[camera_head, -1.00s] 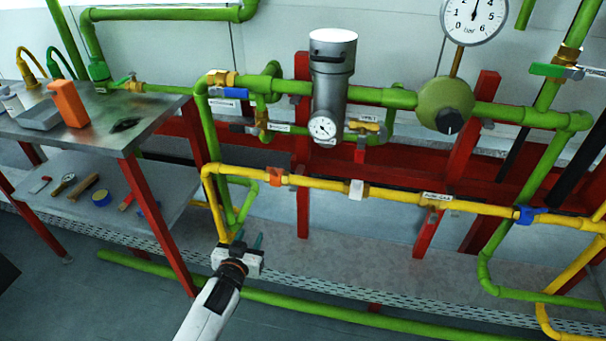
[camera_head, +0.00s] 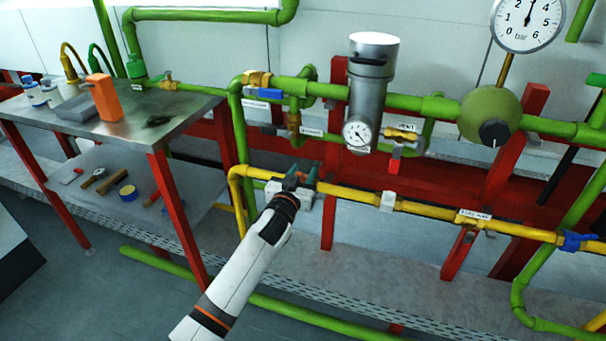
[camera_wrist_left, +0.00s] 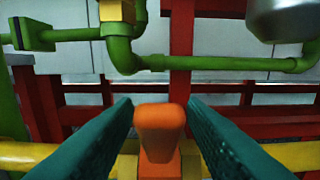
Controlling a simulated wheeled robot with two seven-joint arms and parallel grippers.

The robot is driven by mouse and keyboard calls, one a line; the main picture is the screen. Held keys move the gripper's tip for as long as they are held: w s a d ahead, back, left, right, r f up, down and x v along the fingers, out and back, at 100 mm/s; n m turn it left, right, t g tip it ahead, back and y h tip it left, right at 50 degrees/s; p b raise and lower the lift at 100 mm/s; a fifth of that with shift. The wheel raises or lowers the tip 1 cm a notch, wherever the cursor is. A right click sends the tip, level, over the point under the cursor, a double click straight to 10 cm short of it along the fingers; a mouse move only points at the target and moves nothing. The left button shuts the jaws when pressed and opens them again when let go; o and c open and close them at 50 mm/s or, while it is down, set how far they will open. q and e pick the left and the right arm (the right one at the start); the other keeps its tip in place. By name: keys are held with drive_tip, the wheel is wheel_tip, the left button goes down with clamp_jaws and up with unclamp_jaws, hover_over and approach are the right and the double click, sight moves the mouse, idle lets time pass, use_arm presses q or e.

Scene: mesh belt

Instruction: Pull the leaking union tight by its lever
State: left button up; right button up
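An orange lever (camera_wrist_left: 160,135) stands on a fitting of the yellow pipe (camera_head: 345,192), seen in the left wrist view. In the head view my left gripper hides most of it. My left gripper (camera_head: 300,179) is open at the pipe, with its teal fingers on either side of the lever. Gaps show between the lever and both fingers, so it is not gripped. A pale fitting (camera_head: 388,201) sits farther right on the same pipe. I see no leak, so I cannot tell which union leaks. My right gripper is out of view.
Green pipes run above, with a blue-lever valve (camera_head: 270,92), a grey cylinder (camera_head: 371,95) and a gauge (camera_head: 528,18). Red posts (camera_head: 328,226) stand behind the yellow pipe. A metal table (camera_head: 190,105) with bottles stands left. Below the pipe is open room.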

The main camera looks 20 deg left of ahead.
use_arm(q)
drive_tip(key=shift+w, duration=0.45)
drive_tip(key=shift+c, duration=0.4)
clamp_jaws()
drive_tip(key=shift+f, duration=0.1)
